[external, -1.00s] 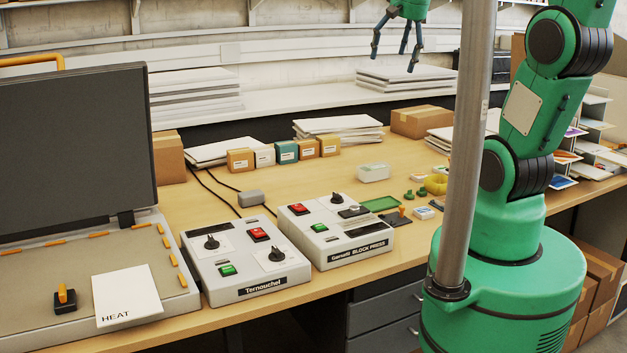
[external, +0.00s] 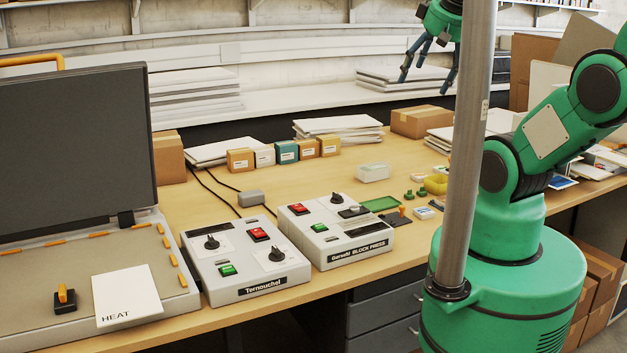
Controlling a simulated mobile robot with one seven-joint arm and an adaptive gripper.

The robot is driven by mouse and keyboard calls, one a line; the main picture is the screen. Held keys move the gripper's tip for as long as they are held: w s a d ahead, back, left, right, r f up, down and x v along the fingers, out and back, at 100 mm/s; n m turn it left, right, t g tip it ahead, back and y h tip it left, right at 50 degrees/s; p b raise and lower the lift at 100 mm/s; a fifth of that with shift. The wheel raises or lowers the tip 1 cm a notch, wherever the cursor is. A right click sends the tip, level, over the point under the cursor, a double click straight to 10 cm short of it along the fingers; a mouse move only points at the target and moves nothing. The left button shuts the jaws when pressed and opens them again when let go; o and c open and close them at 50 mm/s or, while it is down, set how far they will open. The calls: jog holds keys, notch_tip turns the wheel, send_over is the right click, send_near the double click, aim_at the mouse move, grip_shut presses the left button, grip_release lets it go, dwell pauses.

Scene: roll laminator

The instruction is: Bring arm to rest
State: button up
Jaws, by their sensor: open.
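My gripper (external: 430,72) hangs in the air at the top of the picture, in front of the back shelf. Its dark blue fingers point down and are spread apart, with nothing between them. The metal pole partly hides its right side. My green arm (external: 550,125) leans to the right from its base, and its upper part runs out of the picture.
The wooden table (external: 225,200) bears a Ternouchel control box (external: 245,262), a block press control box (external: 335,230), a large dark-screened machine (external: 75,150) and a row of small boxes (external: 285,151). A grey pole (external: 465,150) stands beside my arm.

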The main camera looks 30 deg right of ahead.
dwell(0.3)
notch_tip(320, 180, down, 11)
jog(key=b, duration=1.1)
jog(key=shift+f, duration=0.15)
